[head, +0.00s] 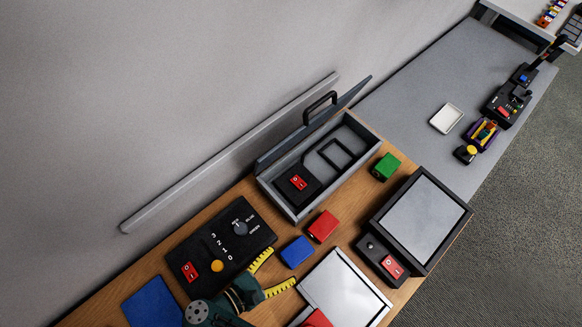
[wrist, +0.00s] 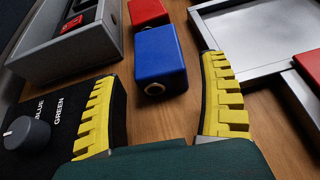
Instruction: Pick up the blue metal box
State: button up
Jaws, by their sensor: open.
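The blue metal box (head: 297,252) lies on the wooden table, between the black control panel and the red box. In the wrist view the blue box (wrist: 159,59) is ahead of my gripper, between the lines of its two fingers, with a round hole in its near face. My gripper (head: 271,272) has yellow ribbed fingers spread apart and empty. In the wrist view my gripper (wrist: 160,95) is open, with the right finger near the box's right side and the left finger farther off. No contact with the box is visible.
A red box (head: 323,226) sits just behind the blue box. A black panel (head: 222,245) with a knob is at left, a grey open case (head: 292,213) behind, and a silver-framed tray (head: 345,290) at right. A green box (head: 386,167) stands farther back.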

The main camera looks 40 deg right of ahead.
aim_at(294, 255)
jog(key=shift+d+f+b, duration=0.3)
jog(key=shift+d+b, duration=0.05)
jog(key=shift+d, duration=0.05)
jog(key=d+f+b, duration=0.3)
jog(key=b, duration=0.4)
jog(key=shift+w+d, duration=0.1)
jog(key=shift+d, duration=0.15)
jog(key=shift+d+r+b, duration=0.2)
jog(key=shift+d+b, duration=0.25)
jog(key=shift+b, duration=0.15)
jog(key=shift+r, duration=0.15)
jog(key=c, duration=1)
jog(key=shift+r, duration=0.1)
jog(key=shift+c, duration=0.2)
